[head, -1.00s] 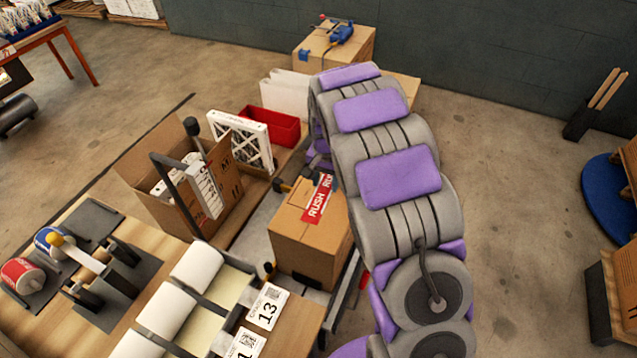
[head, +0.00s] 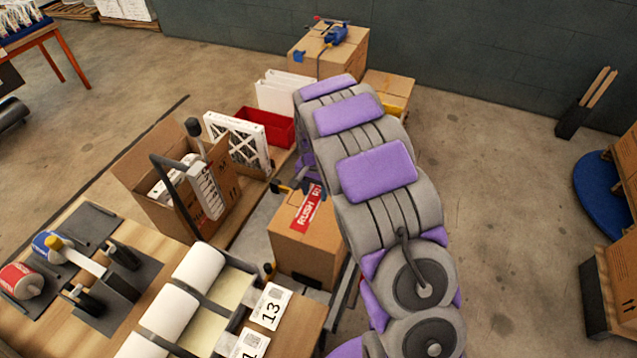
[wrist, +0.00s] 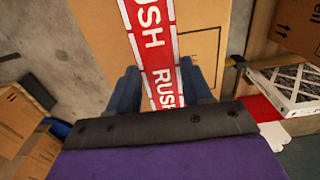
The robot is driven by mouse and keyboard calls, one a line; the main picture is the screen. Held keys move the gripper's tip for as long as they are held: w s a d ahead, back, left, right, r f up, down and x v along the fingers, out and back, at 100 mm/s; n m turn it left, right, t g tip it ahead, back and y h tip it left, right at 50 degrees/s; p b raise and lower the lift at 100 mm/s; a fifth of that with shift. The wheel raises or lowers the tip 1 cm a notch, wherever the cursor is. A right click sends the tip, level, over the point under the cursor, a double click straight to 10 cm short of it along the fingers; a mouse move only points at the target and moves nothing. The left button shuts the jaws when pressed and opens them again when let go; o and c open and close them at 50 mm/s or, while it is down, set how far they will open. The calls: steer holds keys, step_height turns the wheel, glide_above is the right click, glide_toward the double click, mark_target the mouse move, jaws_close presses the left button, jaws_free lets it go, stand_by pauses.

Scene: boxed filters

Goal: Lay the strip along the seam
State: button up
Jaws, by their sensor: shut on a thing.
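The strip (head: 307,209) is red and white with RUSH printed on it. In the head view it shows over the top of a brown cardboard box (head: 311,262), left of my arm. In the wrist view the strip (wrist: 150,40) runs from the top edge down between my fingers. My gripper (wrist: 160,84) is shut on the strip, with a dark finger on each side, over the box top (wrist: 92,25). I cannot tell whether the strip's whole length touches the cardboard. The seam is not clear; the strip may cover it.
An open carton (head: 150,180) and a white-framed filter (head: 238,143) stand left of the box, with a red bin (head: 268,128) behind. A bench with paper rolls (head: 200,267) and number cards (head: 270,306) is in front.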

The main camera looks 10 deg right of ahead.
mark_target(317, 195)
steer(key=f, duration=0.4)
steer(key=shift+d+f, duration=0.25)
steer(key=shift+f, duration=0.05)
steer(key=shift+d+f, duration=0.2)
steer(key=shift+f, duration=0.3)
steer(key=shift+a+f, duration=0.1)
steer(key=shift+a, duration=0.4)
steer(key=o, duration=0.5)
steer(key=shift+a, duration=0.15)
steer(key=o, duration=0.4)
steer(key=shift+d, duration=0.5)
steer(key=shift+a, duration=0.4)
steer(key=shift+d, duration=0.2)
